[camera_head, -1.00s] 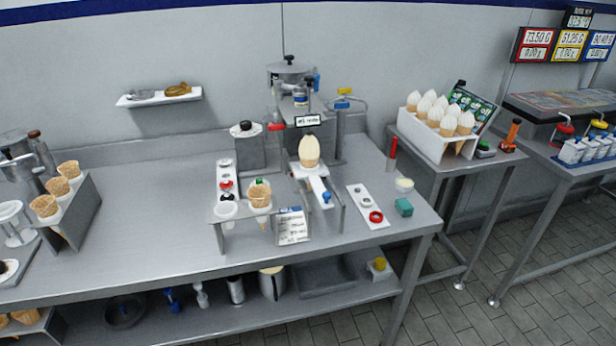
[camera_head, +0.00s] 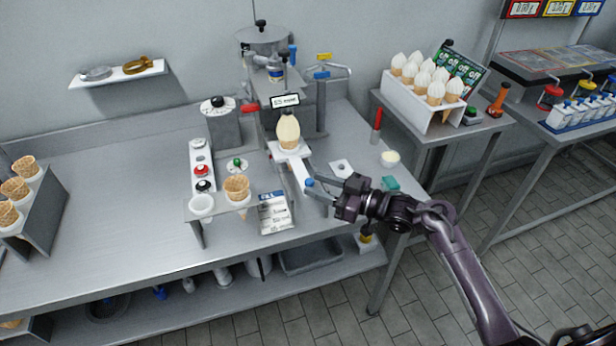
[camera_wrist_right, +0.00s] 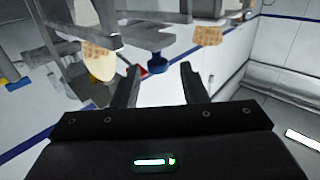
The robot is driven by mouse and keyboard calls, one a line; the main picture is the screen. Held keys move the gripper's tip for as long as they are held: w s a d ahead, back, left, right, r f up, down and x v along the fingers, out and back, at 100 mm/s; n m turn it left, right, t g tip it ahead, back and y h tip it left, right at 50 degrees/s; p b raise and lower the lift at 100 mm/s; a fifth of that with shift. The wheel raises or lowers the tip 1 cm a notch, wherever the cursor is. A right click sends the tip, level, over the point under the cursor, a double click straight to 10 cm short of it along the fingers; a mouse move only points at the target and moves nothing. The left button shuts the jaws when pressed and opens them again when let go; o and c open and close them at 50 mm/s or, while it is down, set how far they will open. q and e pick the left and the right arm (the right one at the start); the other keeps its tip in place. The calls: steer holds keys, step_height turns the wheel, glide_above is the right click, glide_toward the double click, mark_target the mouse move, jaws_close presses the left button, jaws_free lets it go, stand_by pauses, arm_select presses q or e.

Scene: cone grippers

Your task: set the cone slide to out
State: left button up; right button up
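The white cone slide (camera_head: 300,174) reaches forward from the machine at mid-table. A filled cone (camera_head: 289,130) stands upright on its back part, below the machine. The slide's blue knob (camera_head: 309,183) is at its front end; it also shows in the right wrist view (camera_wrist_right: 157,64). My right gripper (camera_head: 320,187) is open with its fingers pointing at the knob. In the right wrist view the knob appears between and just beyond the open fingers (camera_wrist_right: 160,80); I cannot tell whether they touch it. My left gripper is not in view.
A cone holder (camera_head: 237,188) and a price card (camera_head: 274,212) stand left of the slide. A rack of filled cones (camera_head: 421,108) stands on the side table.

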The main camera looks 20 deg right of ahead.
mark_target(309, 181)
steer(key=shift+x, duration=1.55)
steer(key=shift+d, duration=0.1)
steer(key=shift+w+f, duration=0.1)
jaws_close()
